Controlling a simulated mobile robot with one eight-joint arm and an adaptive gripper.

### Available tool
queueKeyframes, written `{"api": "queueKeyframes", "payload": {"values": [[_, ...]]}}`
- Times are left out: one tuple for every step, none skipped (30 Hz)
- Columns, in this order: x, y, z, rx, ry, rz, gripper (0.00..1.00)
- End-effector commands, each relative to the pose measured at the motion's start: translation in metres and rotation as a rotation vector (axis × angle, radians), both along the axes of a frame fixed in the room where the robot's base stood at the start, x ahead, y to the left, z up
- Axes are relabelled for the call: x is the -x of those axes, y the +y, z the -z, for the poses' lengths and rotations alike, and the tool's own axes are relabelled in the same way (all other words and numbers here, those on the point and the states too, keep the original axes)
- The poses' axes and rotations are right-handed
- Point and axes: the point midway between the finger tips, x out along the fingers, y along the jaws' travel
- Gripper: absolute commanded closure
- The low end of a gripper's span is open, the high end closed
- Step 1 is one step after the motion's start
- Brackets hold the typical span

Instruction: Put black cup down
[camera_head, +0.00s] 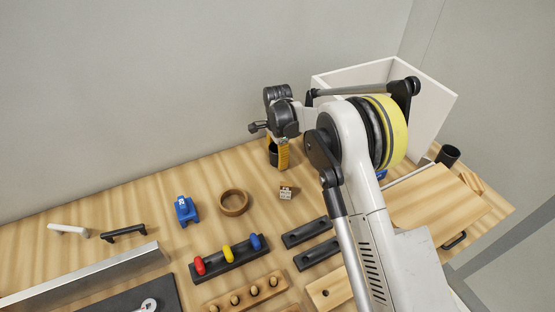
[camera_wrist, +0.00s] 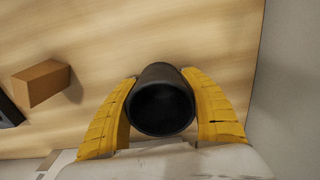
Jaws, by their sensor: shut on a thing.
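A black cup (camera_wrist: 160,118) sits between the two yellow fingers of my gripper (camera_wrist: 160,76) in the wrist view, its open mouth toward the camera. The fingers press on it from both sides. In the head view my gripper (camera_head: 279,154) points down near the back edge of the wooden table (camera_head: 130,197). The held cup (camera_head: 272,156) shows there as a dark shape, partly hidden by a yellow finger. Its base is close to the tabletop; I cannot tell whether it touches.
A second black cup (camera_head: 448,155) stands at the right. A white open box (camera_head: 430,95) stands behind my arm. A brown block (camera_wrist: 40,83) shows left of the held cup. Bare wood surrounds it.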

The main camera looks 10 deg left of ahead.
Motion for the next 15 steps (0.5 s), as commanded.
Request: {"api": "queueKeyframes", "payload": {"values": [[0.0001, 0.0001, -0.0004, 0.0, 0.0, 0.0, 0.77], [0.0001, 0.0, -0.0008, 0.0, 0.0, 0.0, 0.77], [0.0001, 0.0, -0.0009, 0.0, 0.0, 0.0, 0.77], [0.0001, 0.0, -0.001, 0.0, 0.0, 0.0, 0.77], [0.0001, 0.0, -0.0009, 0.0, 0.0, 0.0, 0.77], [0.0001, 0.0, -0.0003, 0.0, 0.0, 0.0, 0.77], [0.0001, 0.0, 0.0007, 0.0, 0.0, 0.0, 0.77], [0.0002, 0.0001, 0.002, 0.0, 0.0, 0.0, 0.77], [0.0003, 0.0, 0.0035, 0.0, 0.0, 0.0, 0.77], [0.0003, 0.0, 0.003, 0.0, 0.0, 0.0, 0.42], [0.0003, 0.0, 0.0024, 0.0, 0.0, 0.0, 0.33], [0.0003, 0.0, 0.0022, 0.0, 0.0, 0.0, 0.24], [0.0003, 0.0, 0.0021, 0.0, 0.0, 0.0, 0.24], [0.0003, 0.0, 0.0021, 0.0, 0.0, 0.0, 0.24], [0.0003, 0.0, 0.002, 0.0, 0.0, 0.0, 0.24]]}}
